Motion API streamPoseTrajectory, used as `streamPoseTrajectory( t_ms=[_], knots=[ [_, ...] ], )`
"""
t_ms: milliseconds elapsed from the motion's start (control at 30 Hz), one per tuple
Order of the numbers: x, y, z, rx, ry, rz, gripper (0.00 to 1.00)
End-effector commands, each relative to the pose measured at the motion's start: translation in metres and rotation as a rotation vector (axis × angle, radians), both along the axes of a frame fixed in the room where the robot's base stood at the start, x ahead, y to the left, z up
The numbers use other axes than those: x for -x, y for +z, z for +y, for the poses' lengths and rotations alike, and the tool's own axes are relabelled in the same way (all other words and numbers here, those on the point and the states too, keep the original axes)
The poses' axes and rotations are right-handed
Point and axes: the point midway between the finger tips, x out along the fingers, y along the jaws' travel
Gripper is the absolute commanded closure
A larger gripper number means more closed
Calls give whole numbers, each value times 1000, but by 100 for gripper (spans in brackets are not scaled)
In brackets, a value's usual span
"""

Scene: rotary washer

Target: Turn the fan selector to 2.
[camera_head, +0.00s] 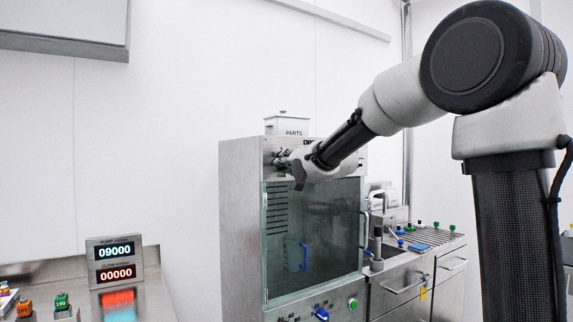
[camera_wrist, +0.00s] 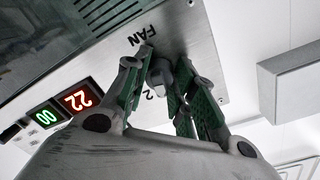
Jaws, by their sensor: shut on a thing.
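The fan selector (camera_wrist: 160,72) is a small dark grey knob on a metal panel in the wrist view. The word FAN is printed beside it, and a digit 2 shows close to the knob near the left finger. My gripper (camera_wrist: 159,80) has its green-padded fingers on both sides of the knob and is shut on it. The knob's pointer and the other position marks are hidden or too small to read. In the head view my gripper (camera_head: 281,158) is at the top front of the washer cabinet (camera_head: 240,225), and the knob is hidden there.
A glass door (camera_head: 312,235) is below my gripper. A box marked PARTS (camera_head: 287,125) stands on top. A counter with a sink is on the right.

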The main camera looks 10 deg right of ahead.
Motion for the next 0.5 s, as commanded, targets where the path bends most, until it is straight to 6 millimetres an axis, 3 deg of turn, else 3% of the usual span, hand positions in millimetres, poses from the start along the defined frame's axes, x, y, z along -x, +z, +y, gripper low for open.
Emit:
streamPoseTrajectory(
  t_ms=[500],
  knots=[
    [0, -1, -1, -420, -2, 140, 98]
  ],
)
